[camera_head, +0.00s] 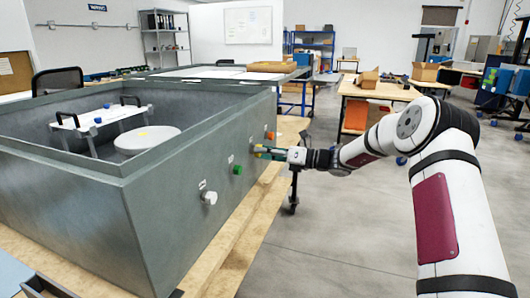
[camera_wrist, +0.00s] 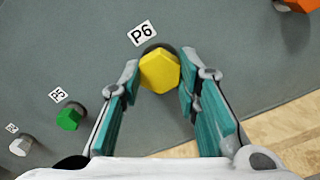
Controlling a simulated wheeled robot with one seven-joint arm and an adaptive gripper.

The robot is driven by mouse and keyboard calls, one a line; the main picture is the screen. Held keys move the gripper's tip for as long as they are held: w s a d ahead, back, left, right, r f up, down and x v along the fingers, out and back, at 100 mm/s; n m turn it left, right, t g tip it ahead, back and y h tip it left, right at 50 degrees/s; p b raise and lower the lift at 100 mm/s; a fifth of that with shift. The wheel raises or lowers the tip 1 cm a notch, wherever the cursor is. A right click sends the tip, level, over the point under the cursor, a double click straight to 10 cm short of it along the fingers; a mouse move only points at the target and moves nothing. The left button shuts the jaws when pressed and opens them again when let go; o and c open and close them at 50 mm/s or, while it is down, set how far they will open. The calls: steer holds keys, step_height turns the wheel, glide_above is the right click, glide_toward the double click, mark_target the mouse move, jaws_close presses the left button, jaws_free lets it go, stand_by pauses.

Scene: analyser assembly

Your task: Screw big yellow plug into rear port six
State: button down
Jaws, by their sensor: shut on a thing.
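The big yellow plug (camera_wrist: 160,70) has a hexagonal head and sits at the port under the P6 label (camera_wrist: 142,33) on the analyser's grey wall. My gripper (camera_wrist: 160,82) is shut on the yellow plug, with one teal finger on each side of its head. The plug covers the port, so I cannot tell how deep it sits. In the head view, my gripper (camera_head: 262,152) reaches the side wall of the grey analyser box (camera_head: 150,205) from the right.
A green plug (camera_wrist: 69,119) sits by P5 and a white plug (camera_wrist: 20,146) farther left. An orange plug (camera_wrist: 298,4) is at the upper right. The box stands on a wooden table (camera_head: 225,262). Open floor lies to the right.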

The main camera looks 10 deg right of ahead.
steer(key=m+p, duration=0.6)
steer(key=m, duration=1.1)
steer(key=c, duration=1.3)
jaws_free()
